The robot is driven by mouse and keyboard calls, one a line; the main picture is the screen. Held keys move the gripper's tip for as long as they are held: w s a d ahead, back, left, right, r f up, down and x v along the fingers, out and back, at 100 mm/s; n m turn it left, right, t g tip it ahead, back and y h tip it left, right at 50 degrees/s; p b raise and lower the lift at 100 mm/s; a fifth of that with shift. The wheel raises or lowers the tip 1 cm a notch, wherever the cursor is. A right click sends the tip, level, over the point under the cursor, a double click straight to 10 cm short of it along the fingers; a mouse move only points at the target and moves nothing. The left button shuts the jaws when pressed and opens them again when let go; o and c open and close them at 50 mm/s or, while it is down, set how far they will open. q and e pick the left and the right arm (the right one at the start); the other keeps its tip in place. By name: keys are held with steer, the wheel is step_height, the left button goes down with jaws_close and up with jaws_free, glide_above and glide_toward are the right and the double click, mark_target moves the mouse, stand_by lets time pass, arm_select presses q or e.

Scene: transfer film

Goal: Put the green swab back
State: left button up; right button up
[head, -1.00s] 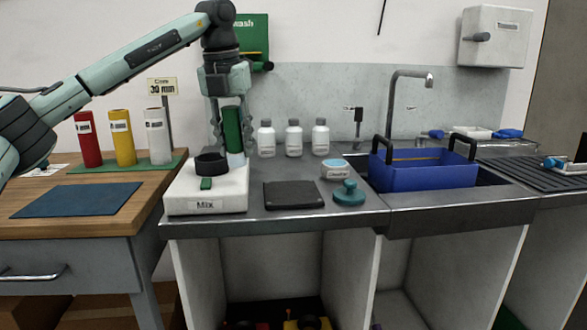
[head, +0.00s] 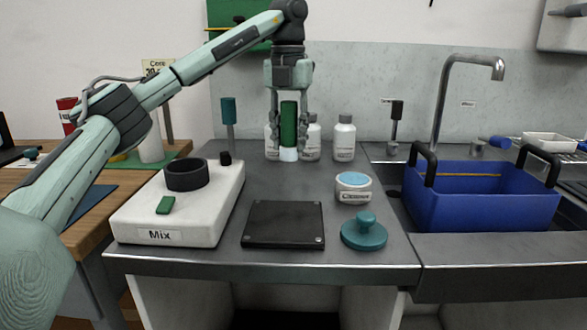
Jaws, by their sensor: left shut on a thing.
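My left gripper (head: 289,120) hangs downward over the back of the grey counter, shut on a green cylinder with a white lower end, which I take for the green swab (head: 289,125). The swab is upright, in front of the white bottles. I cannot tell whether its lower end touches the counter. To its left is the white Mix device (head: 205,215) with an empty-looking black ring (head: 187,175) on top. On the left table, a red tube (head: 66,108) and a white tube (head: 151,145) show partly behind my left arm. My right gripper is not in view.
A black flat plate (head: 284,224), a teal knobbed disc (head: 364,232) and a white jar with blue lid (head: 353,188) stand on the counter. A teal-topped post (head: 228,111) stands behind the Mix device. A blue basket (head: 480,200) sits in the sink at right.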

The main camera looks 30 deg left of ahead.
mark_target(289, 101)
arm_select(q)
step_height(289, 101, down, 6)
steer(key=shift+f, duration=0.1)
steer(key=o, duration=1)
steer(key=shift+o, duration=0.2)
steer(key=shift+s+r, duration=0.1)
steer(key=shift+r, duration=5.95)
